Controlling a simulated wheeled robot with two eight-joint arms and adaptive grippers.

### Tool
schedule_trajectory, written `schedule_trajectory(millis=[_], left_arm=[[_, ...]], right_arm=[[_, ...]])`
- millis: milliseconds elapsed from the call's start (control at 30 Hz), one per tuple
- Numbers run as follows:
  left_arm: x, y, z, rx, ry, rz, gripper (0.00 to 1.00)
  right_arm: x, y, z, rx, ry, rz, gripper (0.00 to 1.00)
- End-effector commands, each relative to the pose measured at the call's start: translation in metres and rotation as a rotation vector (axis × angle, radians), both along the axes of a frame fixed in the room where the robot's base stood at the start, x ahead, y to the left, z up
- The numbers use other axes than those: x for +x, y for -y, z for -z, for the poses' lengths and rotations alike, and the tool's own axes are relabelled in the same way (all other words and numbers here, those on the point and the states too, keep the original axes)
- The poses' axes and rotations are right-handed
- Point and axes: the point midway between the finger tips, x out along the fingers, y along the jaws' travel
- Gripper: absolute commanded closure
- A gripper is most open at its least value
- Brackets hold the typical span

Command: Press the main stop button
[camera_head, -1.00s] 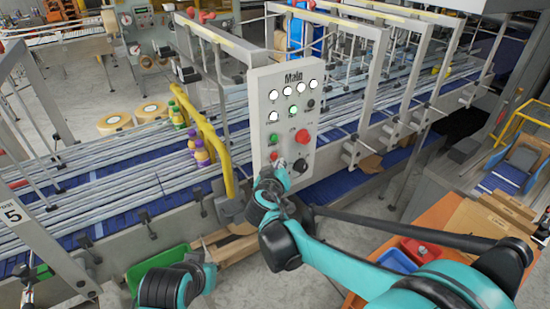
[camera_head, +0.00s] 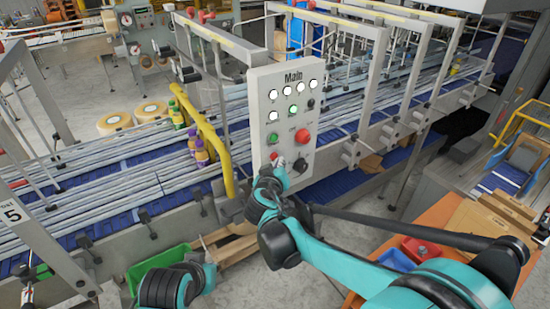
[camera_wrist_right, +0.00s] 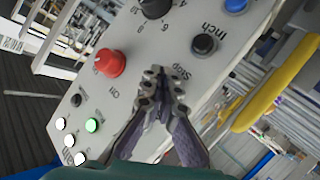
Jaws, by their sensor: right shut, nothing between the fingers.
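The grey control panel marked Main (camera_head: 286,100) stands upright in the middle of the head view. Its small red button (camera_head: 274,155) is low on the left side, just beside my right gripper's tips. My right gripper (camera_head: 280,163) is shut and empty, with its fingertips at the panel's lower left. In the right wrist view the shut tips (camera_wrist_right: 164,76) are over the panel next to the printed word Stop. The gripper hides the button there, and I cannot tell whether they touch. My left forearm shows at the bottom; its gripper is not visible.
In the wrist view a black Inch button (camera_wrist_right: 203,44) is near the tips.

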Motion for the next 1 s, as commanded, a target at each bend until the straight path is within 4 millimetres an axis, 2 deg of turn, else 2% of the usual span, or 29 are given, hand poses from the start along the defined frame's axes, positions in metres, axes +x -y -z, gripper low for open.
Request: schedule_trajectory(millis=[1000], left_arm=[[-0.0001,0.0,0.0034,0.0,0.0,0.0,1.0]], right_arm=[[0.0083,-0.0063,0.0,0.0,0.0,0.0,1.0]])
